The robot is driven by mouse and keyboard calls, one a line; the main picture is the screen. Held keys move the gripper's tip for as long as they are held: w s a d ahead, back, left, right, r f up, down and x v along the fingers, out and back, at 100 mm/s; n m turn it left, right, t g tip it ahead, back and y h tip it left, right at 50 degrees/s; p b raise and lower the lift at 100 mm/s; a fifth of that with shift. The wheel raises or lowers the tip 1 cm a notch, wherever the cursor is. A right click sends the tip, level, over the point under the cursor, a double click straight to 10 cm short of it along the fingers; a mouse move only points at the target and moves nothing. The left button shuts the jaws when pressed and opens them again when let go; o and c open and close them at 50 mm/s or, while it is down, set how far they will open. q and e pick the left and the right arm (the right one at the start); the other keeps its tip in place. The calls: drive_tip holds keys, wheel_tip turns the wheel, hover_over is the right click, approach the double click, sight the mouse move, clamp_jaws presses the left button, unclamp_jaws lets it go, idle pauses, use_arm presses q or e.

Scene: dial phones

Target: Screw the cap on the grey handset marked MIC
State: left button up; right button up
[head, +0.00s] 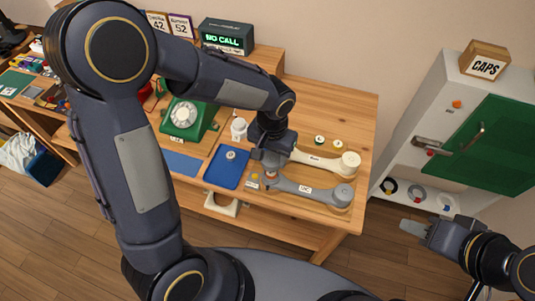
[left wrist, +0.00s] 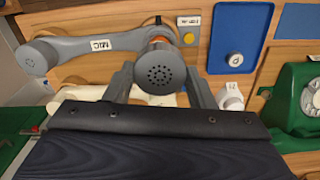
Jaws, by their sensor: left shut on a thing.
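The grey handset marked MIC (head: 315,191) lies on the wooden desk, its round closed end to the right. It also shows in the left wrist view (left wrist: 100,47). My left gripper (head: 268,164) is over its other end. In the left wrist view the gripper (left wrist: 160,82) is shut on a round grey cap with small holes (left wrist: 160,72). The cap covers most of that end; an orange bit shows behind it. I cannot tell whether cap and handset touch. My right gripper (head: 413,228) is away to the right, apart from everything; its jaw gap is not clear.
A cream handset (head: 325,160) lies just behind the grey one. A blue tray (head: 222,176) with a small round piece and a green dial phone (head: 190,118) are to the left. A white cabinet with a green door (head: 490,145) and a CAPS box (head: 485,61) stand right.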

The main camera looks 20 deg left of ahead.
use_arm(q)
drive_tip(key=shift+f+b, duration=1.75)
drive_tip(key=shift+f, duration=0.85)
drive_tip(key=shift+b, duration=0.3)
drive_tip(key=shift+f+b, duration=0.6)
drive_tip(key=shift+f, duration=0.05)
drive_tip(key=o, duration=0.9)
drive_tip(key=shift+o, duration=0.2)
drive_tip(key=shift+r, duration=0.1)
wheel_tip(320, 180, up, 8)
drive_tip(key=shift+f, duration=0.15)
